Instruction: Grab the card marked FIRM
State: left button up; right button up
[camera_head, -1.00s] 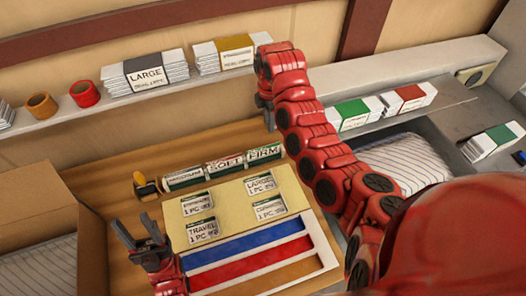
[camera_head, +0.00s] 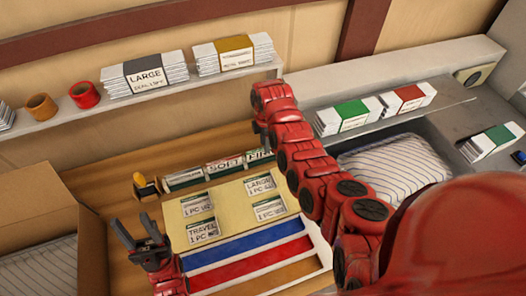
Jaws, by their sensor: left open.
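The card marked FIRM (camera_head: 258,155) stands at the right end of a row of cards at the back of the work table. My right arm now covers its right part. The SOFT card (camera_head: 225,163) stands just left of it, and another card (camera_head: 185,177) stands at the row's left end. My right gripper (camera_head: 266,136) hangs over the right end of the row by the FIRM card; its fingers are mostly hidden by the arm. My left gripper (camera_head: 138,232) is open and empty at the left front of the table, pointing up.
A board holds several small cards, including TRAVEL (camera_head: 202,231) and LARGE (camera_head: 260,184), above blue (camera_head: 245,243), red and brown strips. A yellow-and-black object (camera_head: 146,186) stands left of the row. The shelf behind (camera_head: 120,116) holds card stacks and two rolls. A cardboard box (camera_head: 40,225) is at left.

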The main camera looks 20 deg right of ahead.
jog(key=shift+f, duration=0.65)
grip_shut()
dwell(1.0)
